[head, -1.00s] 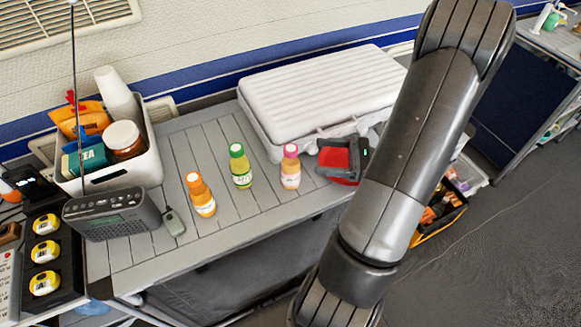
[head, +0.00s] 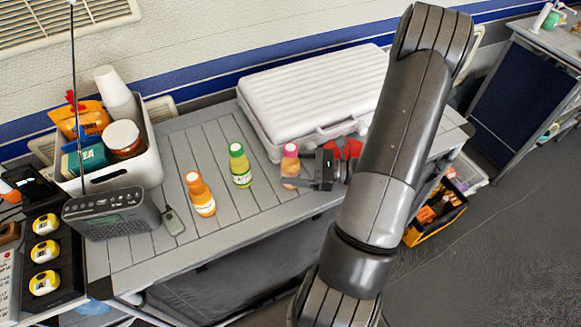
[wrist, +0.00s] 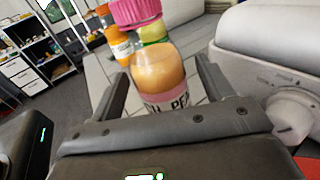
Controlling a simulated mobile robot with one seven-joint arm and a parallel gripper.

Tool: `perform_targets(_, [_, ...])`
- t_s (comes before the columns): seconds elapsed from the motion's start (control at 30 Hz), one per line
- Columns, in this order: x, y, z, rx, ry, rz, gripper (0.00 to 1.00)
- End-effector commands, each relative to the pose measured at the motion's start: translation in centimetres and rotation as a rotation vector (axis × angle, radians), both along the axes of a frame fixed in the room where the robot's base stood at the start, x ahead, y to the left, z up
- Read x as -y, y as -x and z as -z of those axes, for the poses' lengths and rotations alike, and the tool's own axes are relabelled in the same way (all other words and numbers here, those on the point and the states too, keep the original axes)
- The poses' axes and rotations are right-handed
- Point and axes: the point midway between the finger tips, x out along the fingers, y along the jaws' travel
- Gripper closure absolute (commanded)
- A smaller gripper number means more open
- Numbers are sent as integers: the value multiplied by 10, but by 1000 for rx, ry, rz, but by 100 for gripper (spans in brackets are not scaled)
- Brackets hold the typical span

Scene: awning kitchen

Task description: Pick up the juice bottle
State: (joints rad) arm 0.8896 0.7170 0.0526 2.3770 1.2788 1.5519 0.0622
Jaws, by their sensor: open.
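Three small juice bottles stand upright on the grey slatted table (head: 235,215). The one with a pink cap (head: 289,158) is the rightmost; a green-capped bottle (head: 240,166) and an orange bottle (head: 200,196) stand to its left. My gripper (head: 300,168) is open at the pink-capped bottle, coming from the right. In the wrist view the pink-capped bottle (wrist: 158,70) stands between the two open fingers (wrist: 160,88), with gaps at its sides. The gripper partly covers its lower part in the head view. The green (wrist: 152,32) and orange (wrist: 120,45) bottles show behind it.
A white ribbed case (head: 315,90) lies close behind the bottles. A red item (head: 345,148) is beside my gripper. A white bin (head: 150,165) with cups and packets and a grey radio (head: 112,214) stand at left. The front middle of the table is clear.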

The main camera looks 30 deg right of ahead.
Motion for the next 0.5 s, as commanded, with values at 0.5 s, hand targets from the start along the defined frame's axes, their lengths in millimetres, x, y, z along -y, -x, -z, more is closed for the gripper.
perform_targets(0.5, [-22,-14,0,1,1,0,31])
